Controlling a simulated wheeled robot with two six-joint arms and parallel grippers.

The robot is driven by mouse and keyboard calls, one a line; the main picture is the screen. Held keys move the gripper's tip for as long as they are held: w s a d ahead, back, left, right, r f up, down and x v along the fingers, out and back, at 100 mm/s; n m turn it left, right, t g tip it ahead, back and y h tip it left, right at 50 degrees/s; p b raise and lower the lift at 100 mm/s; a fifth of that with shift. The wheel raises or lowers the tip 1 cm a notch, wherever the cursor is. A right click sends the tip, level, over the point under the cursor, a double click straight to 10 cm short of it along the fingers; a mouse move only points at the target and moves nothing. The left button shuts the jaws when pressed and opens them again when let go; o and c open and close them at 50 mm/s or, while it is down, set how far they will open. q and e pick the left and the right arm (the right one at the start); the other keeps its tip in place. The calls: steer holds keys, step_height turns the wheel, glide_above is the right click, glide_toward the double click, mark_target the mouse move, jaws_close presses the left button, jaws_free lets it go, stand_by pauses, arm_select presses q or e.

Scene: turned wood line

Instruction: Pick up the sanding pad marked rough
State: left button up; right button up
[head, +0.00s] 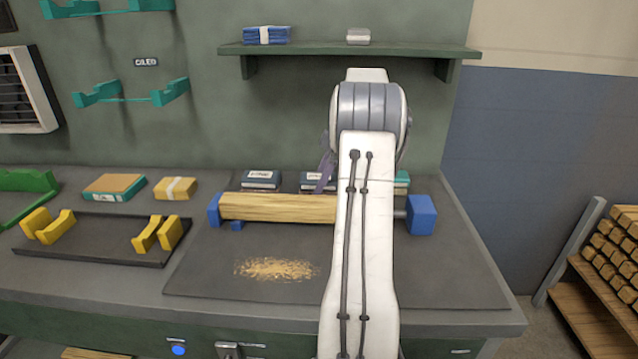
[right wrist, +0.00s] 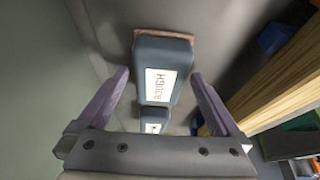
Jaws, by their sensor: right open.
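The sanding pad marked rough (right wrist: 162,72) is a dark blue-grey block with a white label and a reddish-brown edge in the right wrist view. It lies beyond and between the fingers of my right gripper (right wrist: 160,82), which is open and holds nothing. In the head view one purple finger of my right gripper (head: 325,172) shows just above a dark pad (head: 316,182) behind the wooden bar; its label is too small to read there. A second labelled pad (right wrist: 153,122) shows nearer the gripper's base. My left gripper is out of view.
The wooden bar (head: 275,207) between blue blocks (head: 421,215) lies in front of the pads. Another dark pad (head: 261,180) is to the left and a teal item (head: 402,181) to the right. A shelf (head: 300,49) hangs above. The mat's front (head: 250,288) is mostly clear.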

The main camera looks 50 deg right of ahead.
steer(key=c, duration=1.4)
steer(key=shift+r, duration=0.3)
steer(key=s+a+r, duration=0.2)
steer(key=s+a, duration=0.1)
steer(key=s+a+r+b, duration=0.1)
steer(key=s+a+r, duration=0.1)
steer(key=a+r, duration=0.1)
steer(key=s+a+r, duration=0.3)
steer(key=a, duration=0.2)
steer(key=shift+s, duration=0.35)
steer(key=shift+c, duration=0.8)
